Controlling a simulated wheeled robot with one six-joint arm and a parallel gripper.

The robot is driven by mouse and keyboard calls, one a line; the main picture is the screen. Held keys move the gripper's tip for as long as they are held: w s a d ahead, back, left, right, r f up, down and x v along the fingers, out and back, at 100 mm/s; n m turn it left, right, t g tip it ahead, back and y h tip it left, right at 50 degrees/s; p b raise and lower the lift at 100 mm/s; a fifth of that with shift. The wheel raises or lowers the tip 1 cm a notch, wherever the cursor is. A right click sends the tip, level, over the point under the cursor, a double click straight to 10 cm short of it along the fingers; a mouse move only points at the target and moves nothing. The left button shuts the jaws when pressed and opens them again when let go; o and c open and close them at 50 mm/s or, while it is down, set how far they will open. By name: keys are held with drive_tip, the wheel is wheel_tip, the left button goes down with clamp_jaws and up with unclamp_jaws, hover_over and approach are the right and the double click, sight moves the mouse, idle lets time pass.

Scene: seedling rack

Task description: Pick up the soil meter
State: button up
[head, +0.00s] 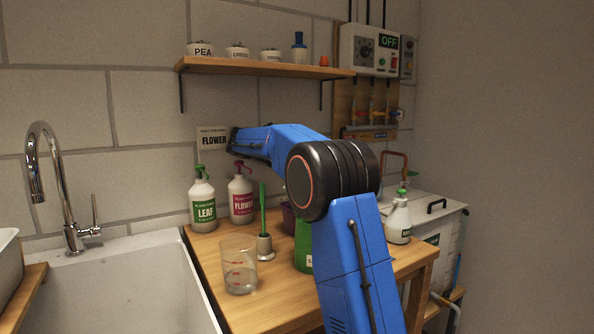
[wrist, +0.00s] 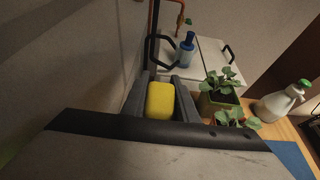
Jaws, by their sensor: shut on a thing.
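My gripper (wrist: 161,84) has its two grey fingers closed on the soil meter (wrist: 160,100), a rounded yellow block in the wrist view. Only its yellow body shows; the rest is hidden by the fingers and the gripper's dark edge. In the head view the dark end of my gripper (head: 236,141) is by the back wall, in front of the FLOWER sign and above the bottles. The soil meter cannot be made out there.
On the wooden bench stand a LEAF bottle (head: 203,205), a FLOWER bottle (head: 241,198), a clear beaker (head: 239,270), a green tool (head: 262,205) in a holder and a white sprayer (head: 398,222). A potted plant (wrist: 219,100) shows in the wrist view. A shelf (head: 260,67) hangs above.

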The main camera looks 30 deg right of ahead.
wheel_tip(320, 180, up, 12)
drive_tip(key=s+r, duration=0.1)
drive_tip(key=s, duration=1.9)
drive_tip(key=shift+d, duration=0.35)
